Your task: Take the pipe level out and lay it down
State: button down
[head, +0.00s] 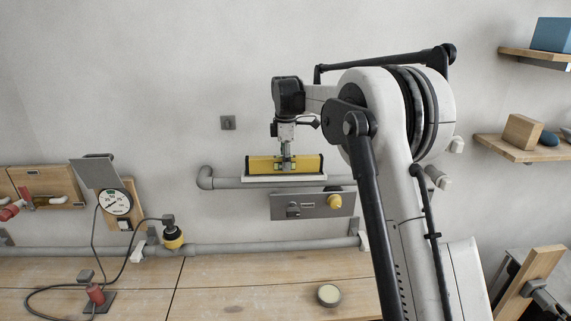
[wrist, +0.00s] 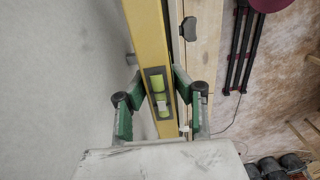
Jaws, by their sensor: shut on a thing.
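The pipe level is a long yellow bar (head: 258,165) with dark ends, lying level along the wall in the head view. My gripper (head: 287,163) points down from above and is shut on the middle of the level. In the wrist view the yellow level (wrist: 146,35) runs between the green fingers of my gripper (wrist: 155,88), with its yellow-green vial showing. A pale strip (head: 285,179) lies directly under the level, just above the grey pipe (head: 232,183). I cannot tell whether the level touches the strip.
A grey panel with a yellow knob (head: 334,202) is below the pipe. The wooden bench (head: 250,285) holds a small round tin (head: 328,295) and a red-topped device (head: 96,295). A gauge (head: 115,202) and cable are at left. Bench space between the tin and device is clear.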

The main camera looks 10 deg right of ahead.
jog(key=shift+r+p, duration=0.3)
jog(key=shift+r, duration=0.45)
jog(key=shift+r, duration=0.6)
dwell(0.3)
